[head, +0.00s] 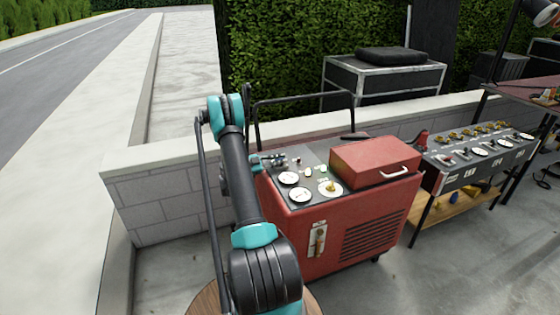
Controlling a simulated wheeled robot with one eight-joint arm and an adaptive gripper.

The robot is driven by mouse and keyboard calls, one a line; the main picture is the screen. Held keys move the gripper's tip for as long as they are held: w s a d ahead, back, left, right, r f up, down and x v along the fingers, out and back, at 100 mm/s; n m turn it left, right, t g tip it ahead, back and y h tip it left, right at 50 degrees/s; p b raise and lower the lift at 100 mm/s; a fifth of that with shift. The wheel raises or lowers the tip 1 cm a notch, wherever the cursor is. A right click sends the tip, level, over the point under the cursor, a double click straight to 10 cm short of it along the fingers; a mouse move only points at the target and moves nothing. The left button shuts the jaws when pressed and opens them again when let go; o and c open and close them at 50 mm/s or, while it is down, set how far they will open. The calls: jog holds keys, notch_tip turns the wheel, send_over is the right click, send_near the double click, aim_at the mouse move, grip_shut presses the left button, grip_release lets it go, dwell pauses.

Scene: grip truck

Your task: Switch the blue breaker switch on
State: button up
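A red generator cart (335,245) stands right of my arm, with a grey top panel (305,157) carrying round white dials, a yellow knob (331,187) and small green parts (323,169). A brown-handled lever (319,240) sits on a pale plate on its front. I cannot make out a blue breaker switch on either panel in view. My gripper (288,161) is small and partly hidden behind my arm, over or beside the top panel's far left corner. I cannot tell whether it touches anything or is open.
A red lidded box (375,160) sits on the cart's right side. A black handle frame (303,97) rises behind. A second panel (480,152) with yellow switches and dials stands on a table at right. A low block wall (160,205) runs behind; open concrete lies in front.

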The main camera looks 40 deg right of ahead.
grip_shut()
jog(key=n, duration=0.1)
jog(key=w+n, duration=0.1)
jog(key=n, duration=0.3)
jog(key=shift+w+d+r, duration=0.15)
jog(key=shift+w+r, duration=0.1)
jog(key=shift+w, duration=0.15)
jog(key=n, duration=0.1)
jog(key=w+n, duration=0.1)
jog(key=n, duration=0.1)
jog(key=shift+d+f+n, duration=0.1)
jog(key=shift+d+n, duration=0.05)
jog(key=shift+n, duration=0.15)
jog(key=shift+w+d+f+n, duration=0.1)
jog(key=shift+w+n, duration=0.1)
jog(key=shift+n, duration=0.4)
jog(key=shift+w+f+n, duration=0.1)
jog(key=shift+w+n, duration=0.1)
jog(key=shift+n, duration=0.4)
jog(key=o, duration=0.6)
grip_release()
jog(key=shift+c, duration=0.2)
